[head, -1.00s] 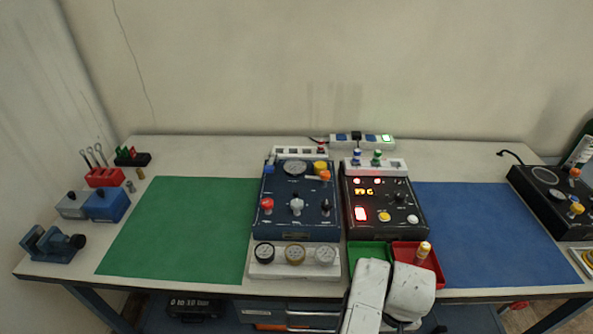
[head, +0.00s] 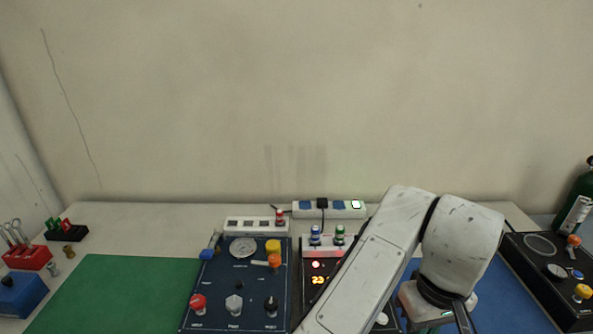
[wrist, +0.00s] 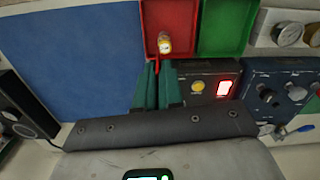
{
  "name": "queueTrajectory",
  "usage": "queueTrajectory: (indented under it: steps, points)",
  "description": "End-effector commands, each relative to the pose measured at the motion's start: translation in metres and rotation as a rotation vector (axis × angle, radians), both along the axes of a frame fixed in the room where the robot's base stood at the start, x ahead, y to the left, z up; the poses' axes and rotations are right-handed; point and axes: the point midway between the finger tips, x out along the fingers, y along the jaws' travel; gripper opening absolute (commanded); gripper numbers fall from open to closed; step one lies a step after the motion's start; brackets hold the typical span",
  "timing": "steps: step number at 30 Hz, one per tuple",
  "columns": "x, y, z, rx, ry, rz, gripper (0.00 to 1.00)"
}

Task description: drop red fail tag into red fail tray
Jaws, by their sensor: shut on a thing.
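My gripper (wrist: 156,80) shows in the wrist view with its green fingers closed on a thin red piece, the red fail tag (wrist: 153,64), of which only a sliver shows at the tips. The red fail tray (wrist: 183,12) lies just beyond the fingertips in the wrist view. A small yellow-and-white cylinder (wrist: 164,43) is at the tray's near side, close to the tips. I cannot tell the tag's height over the tray. In the head view the fingers and the tray are out of sight; my arm fills the lower right.
A green tray (wrist: 222,25) adjoins the red one. A black panel (wrist: 208,88) and a blue panel (head: 238,288) stand close by. A blue mat (wrist: 75,50) gives clear room. A black rack (head: 66,234) with red and green tags stands far left.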

Motion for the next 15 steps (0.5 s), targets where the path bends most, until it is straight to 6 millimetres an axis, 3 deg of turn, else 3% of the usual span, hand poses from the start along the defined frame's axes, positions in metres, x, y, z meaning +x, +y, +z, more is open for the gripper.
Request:
queueTrajectory:
  steps: [15]
  points:
    - [0.000,0.000,-0.050,0.000,-0.001,0.001,0.00]
